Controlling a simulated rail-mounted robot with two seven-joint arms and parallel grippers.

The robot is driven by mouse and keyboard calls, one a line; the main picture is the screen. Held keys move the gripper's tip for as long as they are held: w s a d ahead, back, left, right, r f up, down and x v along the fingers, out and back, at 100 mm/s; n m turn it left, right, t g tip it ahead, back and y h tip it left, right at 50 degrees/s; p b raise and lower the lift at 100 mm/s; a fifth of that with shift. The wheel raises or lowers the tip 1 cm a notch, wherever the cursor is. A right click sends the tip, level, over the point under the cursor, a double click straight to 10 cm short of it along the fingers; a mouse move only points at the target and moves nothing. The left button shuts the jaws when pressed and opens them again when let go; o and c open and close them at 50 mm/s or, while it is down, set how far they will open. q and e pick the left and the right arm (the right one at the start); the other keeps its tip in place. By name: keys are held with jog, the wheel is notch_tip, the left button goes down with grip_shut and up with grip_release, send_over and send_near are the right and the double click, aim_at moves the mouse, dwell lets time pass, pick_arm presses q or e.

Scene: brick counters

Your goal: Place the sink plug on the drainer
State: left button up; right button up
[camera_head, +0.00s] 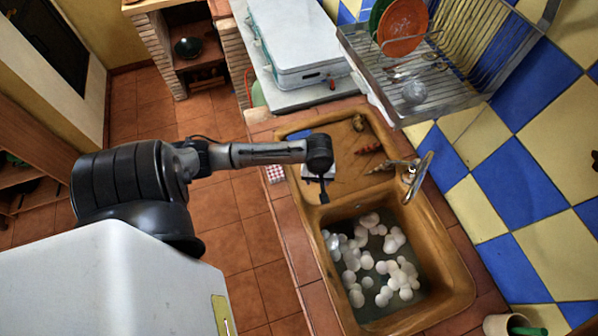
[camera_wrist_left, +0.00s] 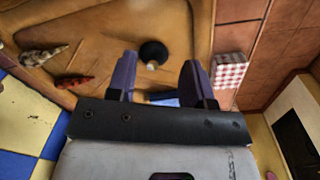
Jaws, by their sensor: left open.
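The black round sink plug (camera_wrist_left: 153,50), with a small pale knob, shows in the left wrist view against the brown drainer (camera_wrist_left: 110,18). It appears to lie on the drainer surface. In the head view, the drainer (camera_head: 345,178) is the flat part of the brown sink beside the basin; I cannot clearly make out the plug there, under my gripper. My left gripper (camera_head: 318,178) is over the drainer's left side. In the left wrist view, its fingers (camera_wrist_left: 158,62) are open and apart, with the plug beyond and between their tips. My right gripper is not in view.
The basin (camera_head: 370,255) holds water and white foam. The tap (camera_head: 410,170) stands at its right edge. A red chili-like item (camera_head: 370,150) lies on the drainer. A dish rack (camera_head: 440,85) stands above. A checkered cloth (camera_head: 276,173) is at the left edge.

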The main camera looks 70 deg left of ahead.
pick_arm(q)
jog(key=s+d+r+m+t, duration=0.1)
jog(key=s+d+r+m, duration=0.1)
jog(key=s+d+m, duration=0.4)
jog(key=s+d+r+m+t, duration=0.2)
jog(key=s+d+r+m, duration=0.1)
jog(key=s+d+m, duration=0.4)
jog(key=d+m, duration=0.2)
jog(key=d, duration=0.1)
jog(key=shift+d+r, duration=0.15)
jog(key=shift+r, duration=0.05)
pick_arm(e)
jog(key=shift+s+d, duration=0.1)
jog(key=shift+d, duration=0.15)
